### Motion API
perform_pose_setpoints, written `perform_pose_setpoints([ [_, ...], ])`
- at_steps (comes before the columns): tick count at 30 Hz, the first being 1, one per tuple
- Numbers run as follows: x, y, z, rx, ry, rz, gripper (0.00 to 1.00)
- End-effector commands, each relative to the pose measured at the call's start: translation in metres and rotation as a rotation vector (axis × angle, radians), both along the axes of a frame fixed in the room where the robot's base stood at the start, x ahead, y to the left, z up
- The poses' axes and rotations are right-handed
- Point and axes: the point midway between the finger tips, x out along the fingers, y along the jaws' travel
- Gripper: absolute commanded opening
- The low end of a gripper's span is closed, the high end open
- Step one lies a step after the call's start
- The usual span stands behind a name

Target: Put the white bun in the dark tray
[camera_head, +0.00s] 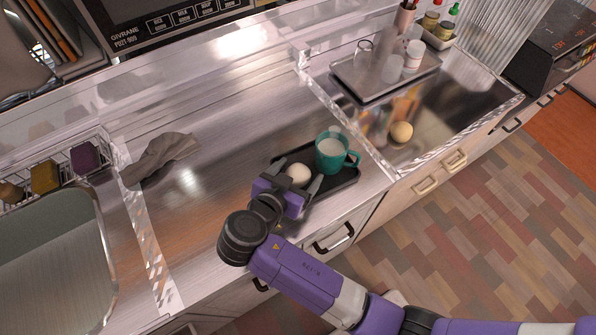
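The dark tray (344,180) lies on the steel counter near its front edge. A round white bun (298,174) shows at the tray's left part, beside a teal mug (331,154) with white contents. My gripper (297,177) reaches over the tray's front left, with one finger on each side of the bun. I cannot tell whether the fingers touch the bun, or whether the bun rests on the tray or is just above it. My gripper hides the tray's front left corner.
A grey cloth (160,157) lies on the counter at left. A wire rack (60,165) holds sponges. The counter's middle is clear.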

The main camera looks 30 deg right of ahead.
Motion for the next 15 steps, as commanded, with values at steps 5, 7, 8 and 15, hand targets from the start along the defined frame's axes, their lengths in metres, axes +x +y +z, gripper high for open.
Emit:
perform_pose_setpoints([
  [5, 0.000, 0.000, 0.000, 0.000, 0.000, 0.000, 0.80],
  [7, 0.000, 0.000, 0.000, 0.000, 0.000, 0.000, 0.80],
  [8, 0.000, 0.000, 0.001, 0.000, 0.000, 0.000, 0.80],
  [15, -0.008, 0.016, 0.011, 0.001, -0.002, 0.004, 0.80],
])
